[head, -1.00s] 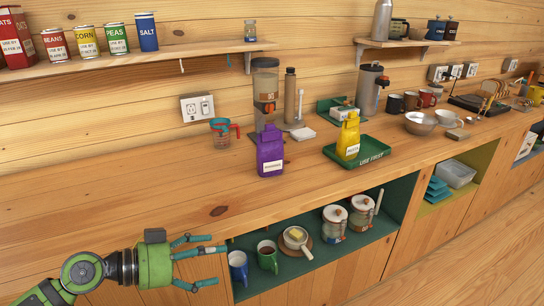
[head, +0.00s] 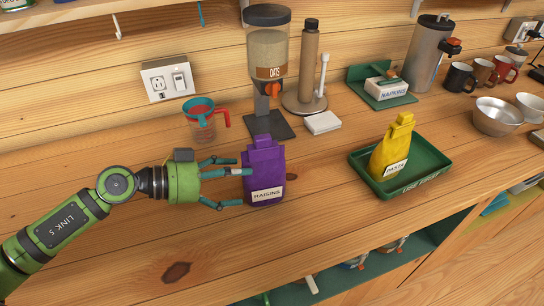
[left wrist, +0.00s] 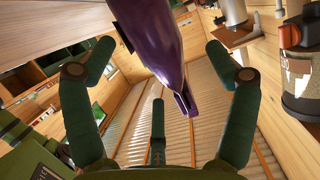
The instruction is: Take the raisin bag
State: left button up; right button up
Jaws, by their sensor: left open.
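The purple raisin bag (head: 264,172), labelled RAISINS, stands upright on the wooden counter. My left gripper (head: 232,174) is open at the left side of the bag, its fingers pointing right towards it. In the left wrist view the bag (left wrist: 152,38) shows large at the top, just beyond and partly between the spread fingers of the left gripper (left wrist: 160,100). I cannot tell whether any finger touches the bag. My right gripper is not in view.
A yellow pasta bag (head: 391,148) stands in a green tray (head: 430,172) to the right. Behind the raisin bag are an oats dispenser (head: 267,60), a red-handled measuring cup (head: 200,122) and a small white block (head: 322,123). The counter in front is clear.

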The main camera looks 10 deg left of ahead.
aim_at(250, 179)
pick_arm(q)
jog(key=d, duration=0.1)
jog(key=d+p, duration=0.1)
jog(key=d, duration=0.1)
jog(key=shift+w+d, duration=0.1)
jog(key=shift+w, duration=0.3)
jog(key=x, duration=0.3)
jog(key=shift+w+d+f+p, duration=0.15)
jog(key=shift+w+f+p, duration=0.15)
jog(key=shift+p, duration=0.1)
jog(key=shift+s, duration=0.1)
jog(key=c, duration=1.6)
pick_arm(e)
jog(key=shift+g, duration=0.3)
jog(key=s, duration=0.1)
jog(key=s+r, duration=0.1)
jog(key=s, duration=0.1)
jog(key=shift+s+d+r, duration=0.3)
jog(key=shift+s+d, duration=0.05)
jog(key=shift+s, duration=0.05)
